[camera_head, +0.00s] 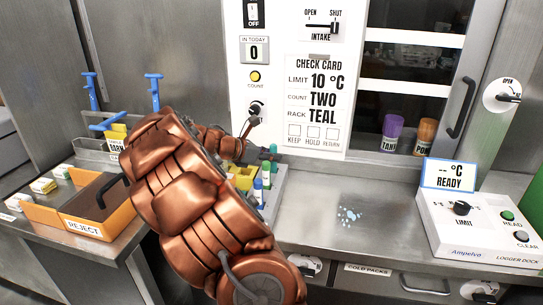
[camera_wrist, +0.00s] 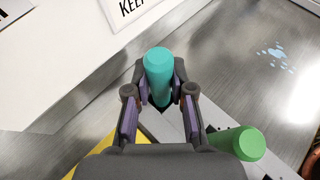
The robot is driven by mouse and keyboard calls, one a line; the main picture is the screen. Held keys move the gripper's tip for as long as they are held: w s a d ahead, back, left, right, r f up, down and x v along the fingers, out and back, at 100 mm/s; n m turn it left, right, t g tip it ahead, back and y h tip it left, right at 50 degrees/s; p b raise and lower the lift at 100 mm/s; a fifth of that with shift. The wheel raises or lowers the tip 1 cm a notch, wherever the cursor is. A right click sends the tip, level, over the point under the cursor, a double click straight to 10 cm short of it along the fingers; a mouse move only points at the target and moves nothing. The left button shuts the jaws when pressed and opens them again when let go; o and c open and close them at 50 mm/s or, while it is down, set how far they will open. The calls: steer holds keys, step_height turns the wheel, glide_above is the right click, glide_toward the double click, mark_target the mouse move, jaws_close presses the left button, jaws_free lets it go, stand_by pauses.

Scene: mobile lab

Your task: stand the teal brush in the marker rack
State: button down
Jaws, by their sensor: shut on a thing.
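The teal brush (camera_wrist: 158,62) is between the fingers of my gripper (camera_wrist: 158,98) in the wrist view, its round end facing the camera. My gripper is shut on it. In the head view a small teal end (camera_head: 273,149) shows just right of my copper arm, with my dark gripper (camera_head: 266,157) beside it. The grey marker rack (camera_head: 277,190) is below and partly hidden by my arm. It holds markers with blue and white parts (camera_head: 258,191). A green-capped marker (camera_wrist: 238,143) stands right of my gripper in the wrist view. Whether the brush's lower end is inside a slot is hidden.
An orange reject bin (camera_head: 87,226) stands on the left bench. Blue-handled tools (camera_head: 153,90) stand behind it. The check-card panel (camera_head: 316,100) rises close behind my gripper. A logger dock (camera_head: 480,235) is at right.

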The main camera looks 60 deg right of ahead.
steer(key=c, duration=1)
jaws_free()
steer(key=v, duration=1.2)
